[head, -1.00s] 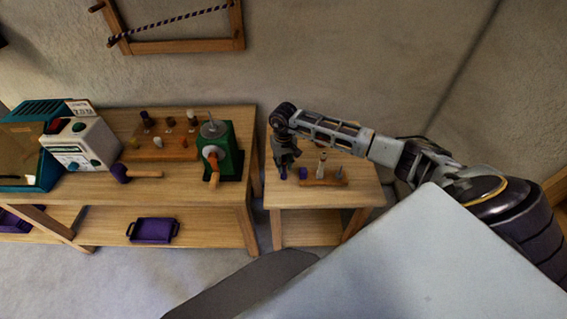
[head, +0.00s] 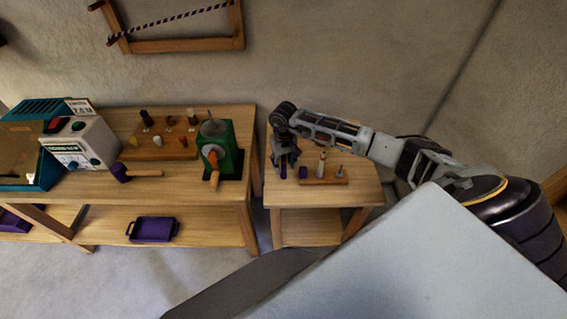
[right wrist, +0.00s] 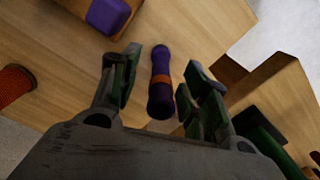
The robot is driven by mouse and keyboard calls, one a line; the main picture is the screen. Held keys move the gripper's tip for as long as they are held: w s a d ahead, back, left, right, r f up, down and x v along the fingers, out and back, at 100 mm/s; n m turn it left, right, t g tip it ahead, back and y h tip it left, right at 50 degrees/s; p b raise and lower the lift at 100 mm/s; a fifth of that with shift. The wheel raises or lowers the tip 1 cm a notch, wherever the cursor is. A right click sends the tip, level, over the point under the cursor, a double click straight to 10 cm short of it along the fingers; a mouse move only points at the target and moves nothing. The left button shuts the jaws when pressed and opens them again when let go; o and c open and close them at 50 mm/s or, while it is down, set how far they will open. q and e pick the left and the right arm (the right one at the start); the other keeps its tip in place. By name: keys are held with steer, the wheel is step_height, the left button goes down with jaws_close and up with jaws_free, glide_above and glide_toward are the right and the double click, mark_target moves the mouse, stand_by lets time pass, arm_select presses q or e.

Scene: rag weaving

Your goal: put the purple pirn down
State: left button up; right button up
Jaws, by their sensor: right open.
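The fingers are spread, with a gap on each side of the pirn. In the head view my right gripper (head: 285,168) points down over the left part of the small table (head: 300,197). A bit of purple shows between its fingers there, mostly hidden. I cannot tell for certain whether the pirn stands upright. My left gripper is out of view.
An orange-red cylinder (right wrist: 14,84) is at the wrist view's left. The larger table (head: 95,190), with a green winder (head: 229,160), stands left across a gap.

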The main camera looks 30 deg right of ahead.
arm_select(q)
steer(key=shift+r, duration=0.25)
arm_select(e)
steer(key=shift+r, duration=0.15)
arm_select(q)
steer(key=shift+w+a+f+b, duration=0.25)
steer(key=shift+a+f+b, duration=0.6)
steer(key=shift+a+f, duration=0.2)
arm_select(e)
step_height(320, 180, up, 12)
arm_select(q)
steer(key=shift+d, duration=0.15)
